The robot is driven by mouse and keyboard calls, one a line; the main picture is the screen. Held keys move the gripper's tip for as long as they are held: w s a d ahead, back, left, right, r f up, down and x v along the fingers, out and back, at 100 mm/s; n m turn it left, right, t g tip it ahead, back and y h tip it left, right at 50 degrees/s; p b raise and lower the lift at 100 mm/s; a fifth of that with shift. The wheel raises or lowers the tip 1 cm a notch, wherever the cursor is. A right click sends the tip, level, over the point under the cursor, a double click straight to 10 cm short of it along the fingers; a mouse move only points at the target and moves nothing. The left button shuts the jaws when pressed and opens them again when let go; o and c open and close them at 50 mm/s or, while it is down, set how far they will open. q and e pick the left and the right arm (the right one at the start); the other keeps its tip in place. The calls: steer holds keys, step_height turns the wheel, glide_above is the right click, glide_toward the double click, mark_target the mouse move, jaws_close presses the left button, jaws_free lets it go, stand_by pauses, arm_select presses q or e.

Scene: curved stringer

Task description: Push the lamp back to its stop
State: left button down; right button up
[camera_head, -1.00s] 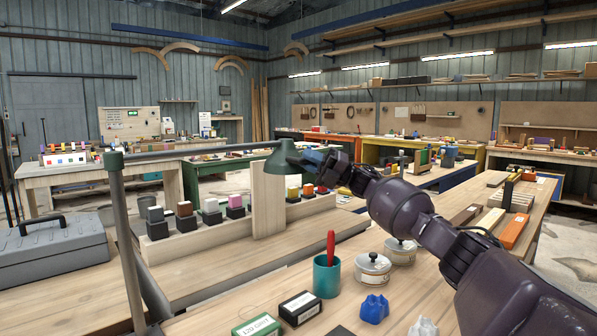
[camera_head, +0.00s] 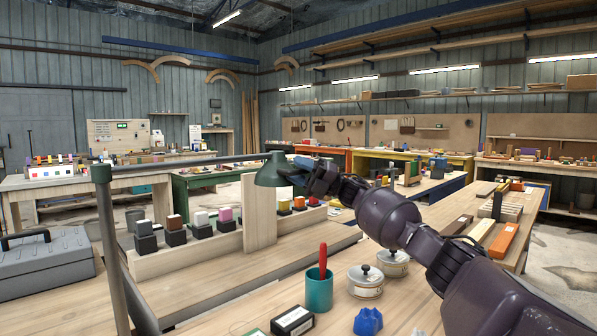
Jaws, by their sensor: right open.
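The lamp has a dark green shade (camera_head: 268,172) at the end of a thin horizontal arm (camera_head: 185,162). That arm runs left to a green joint on a grey post (camera_head: 112,235). The shade hangs in front of an upright wooden board (camera_head: 260,212). My right gripper (camera_head: 292,172) is at the right side of the shade, with its dark fingers against or very close to it; contact cannot be told for sure. It is open and appears empty. Its fingertips are partly hidden by the shade. My left gripper is not in view.
A wooden rack (camera_head: 205,250) with several coloured blocks stands below the lamp. A teal cup (camera_head: 319,291) with a red-handled tool, two lidded pots (camera_head: 366,286) and a blue lump (camera_head: 368,321) stand near my right arm. A grey toolbox (camera_head: 40,265) is at left.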

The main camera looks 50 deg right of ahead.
steer(key=shift+f, duration=0.25)
steer(key=v, duration=1)
steer(key=shift+s+d+p, duration=0.2)
steer(key=shift+d+p, duration=0.05)
steer(key=shift+p, duration=0.1)
